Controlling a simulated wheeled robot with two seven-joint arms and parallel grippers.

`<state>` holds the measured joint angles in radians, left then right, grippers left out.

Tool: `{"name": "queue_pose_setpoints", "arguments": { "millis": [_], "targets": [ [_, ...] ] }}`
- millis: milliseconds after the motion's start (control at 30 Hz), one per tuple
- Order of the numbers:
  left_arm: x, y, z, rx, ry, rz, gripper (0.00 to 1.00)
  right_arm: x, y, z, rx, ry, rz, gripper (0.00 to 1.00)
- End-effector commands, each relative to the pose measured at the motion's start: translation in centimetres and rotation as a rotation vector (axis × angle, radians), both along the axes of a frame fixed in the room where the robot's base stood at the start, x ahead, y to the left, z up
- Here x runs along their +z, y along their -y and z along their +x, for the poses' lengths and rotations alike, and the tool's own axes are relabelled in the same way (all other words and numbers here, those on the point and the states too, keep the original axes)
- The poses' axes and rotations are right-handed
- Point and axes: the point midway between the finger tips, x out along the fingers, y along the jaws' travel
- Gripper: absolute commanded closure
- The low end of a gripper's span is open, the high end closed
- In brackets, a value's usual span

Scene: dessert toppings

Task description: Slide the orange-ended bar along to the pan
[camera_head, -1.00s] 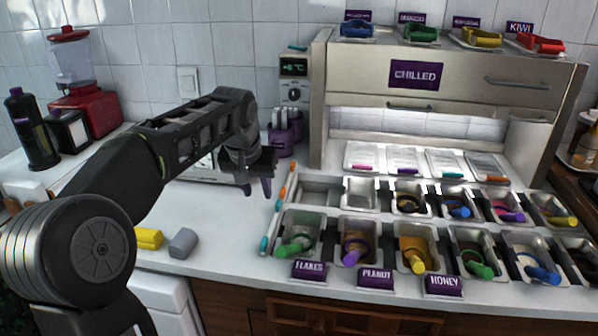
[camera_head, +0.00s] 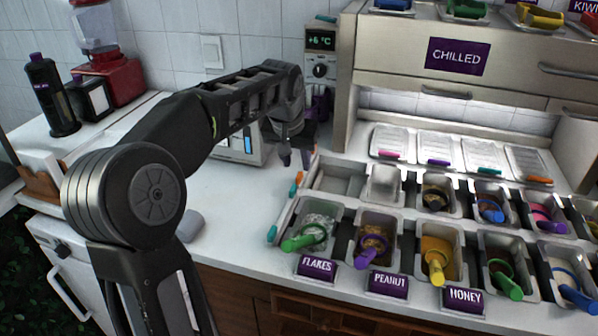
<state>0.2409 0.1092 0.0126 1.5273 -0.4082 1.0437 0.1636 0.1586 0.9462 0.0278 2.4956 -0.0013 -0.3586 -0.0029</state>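Bar ends show along the left edge of the topping rail (camera_head: 283,212): an orange end (camera_head: 298,178), a teal end (camera_head: 293,190) just in front of it, and another teal end (camera_head: 272,233) nearer the front. The rest of the orange-ended bar is hard to make out. My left gripper (camera_head: 296,160) points down just behind the orange end, its fingers apart with nothing seen between them. I cannot tell whether it touches the bar. An empty steel pan (camera_head: 383,186) sits in the back row, right of an open slot (camera_head: 340,180). My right gripper is not in view.
Pans of toppings with coloured scoops fill the front row, behind the flakes label (camera_head: 317,267), peanut label (camera_head: 388,284) and honey label (camera_head: 463,299). The chilled cabinet (camera_head: 400,60) rises behind the rail.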

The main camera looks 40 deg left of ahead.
Motion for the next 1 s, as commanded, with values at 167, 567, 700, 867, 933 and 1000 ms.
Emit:
{"name": "queue_pose_setpoints", "arguments": {
  "millis": [167,567,700,867,933,1000],
  "targets": [
    [-2.9,-0.4,1.0,0.001,-0.003,0.000,0.67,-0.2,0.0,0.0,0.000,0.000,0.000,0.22],
    [-5.1,-0.7,2.0,0.001,0.000,0.000,0.67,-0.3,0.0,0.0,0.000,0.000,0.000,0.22],
    [-5.0,-0.7,2.0,0.001,0.000,0.000,0.69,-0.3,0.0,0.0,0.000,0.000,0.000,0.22],
    [-5.0,-0.7,2.0,0.001,0.001,0.000,0.82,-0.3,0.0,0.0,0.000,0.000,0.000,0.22],
    [-5.0,-0.7,2.0,0.001,0.001,0.000,0.87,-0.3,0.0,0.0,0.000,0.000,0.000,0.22],
    [-5.0,-0.7,2.0,0.000,0.001,0.000,0.93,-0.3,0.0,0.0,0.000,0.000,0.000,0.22]
  ]
}}
